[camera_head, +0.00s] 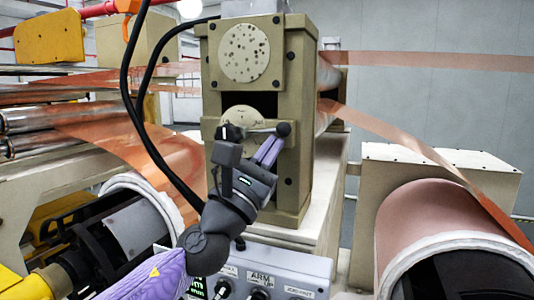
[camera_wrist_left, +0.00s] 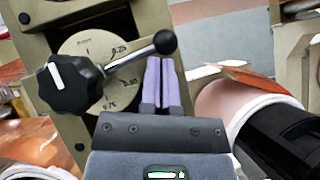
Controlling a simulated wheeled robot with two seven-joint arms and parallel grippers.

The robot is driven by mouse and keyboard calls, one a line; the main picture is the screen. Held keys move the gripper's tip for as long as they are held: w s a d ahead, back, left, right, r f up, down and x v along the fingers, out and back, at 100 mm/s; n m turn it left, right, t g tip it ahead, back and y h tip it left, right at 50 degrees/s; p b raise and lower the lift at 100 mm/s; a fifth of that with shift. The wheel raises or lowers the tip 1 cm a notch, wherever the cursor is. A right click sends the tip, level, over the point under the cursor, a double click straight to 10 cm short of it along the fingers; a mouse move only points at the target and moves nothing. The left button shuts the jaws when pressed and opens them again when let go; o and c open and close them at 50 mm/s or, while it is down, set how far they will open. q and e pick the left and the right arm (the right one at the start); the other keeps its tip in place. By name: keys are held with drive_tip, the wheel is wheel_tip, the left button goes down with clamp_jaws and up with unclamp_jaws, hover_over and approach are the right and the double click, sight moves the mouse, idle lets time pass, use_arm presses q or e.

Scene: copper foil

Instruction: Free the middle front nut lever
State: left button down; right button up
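The middle front nut lever (camera_head: 261,131) is a thin metal rod with a black ball end, on the front of the beige press stand. In the left wrist view the lever (camera_wrist_left: 130,57) slants up to the right, from beside a black knob (camera_wrist_left: 70,85) with a white mark to its ball. My left gripper (camera_head: 271,146) reaches up from below. Its purple fingers (camera_wrist_left: 161,65) are together, with only a thin line between them, and their tips are just under the ball. I cannot tell whether they touch it. My right gripper is not in view.
A speckled round dial (camera_wrist_left: 85,45) lies behind the lever. A similar round plate (camera_head: 244,53) is above. Copper rolls flank the stand, with foil (camera_head: 400,128) running to the right one. A control box (camera_head: 275,268) is below, and black cables (camera_head: 150,95) hang left.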

use_arm(q)
drive_tip(key=r+n+t+y+p, duration=0.1)
drive_tip(key=r+n+y, duration=0.1)
drive_tip(key=n+y, duration=0.4)
drive_tip(key=a+r+n+y+p, duration=0.1)
drive_tip(key=r+n+y+p, duration=0.1)
drive_tip(key=n+y, duration=0.4)
drive_tip(key=r+n+t+y+p, duration=0.1)
drive_tip(key=n+y, duration=0.5)
drive_tip(key=n, duration=0.6)
drive_tip(key=shift+w+a+r+n+t+y+p, duration=0.1)
drive_tip(key=shift+a+r+n+t+y+p, duration=0.1)
drive_tip(key=shift+r+p, duration=0.25)
drive_tip(key=shift+w+a+r+n+t+y+p, duration=0.1)
drive_tip(key=shift+r+n+y+p, duration=0.15)
drive_tip(key=shift+r, duration=0.3)
drive_tip(key=shift+w+a+r+p, duration=0.2)
drive_tip(key=shift+a+r+p, duration=0.1)
drive_tip(key=shift+a+p, duration=0.35)
drive_tip(key=shift+a, duration=0.1)
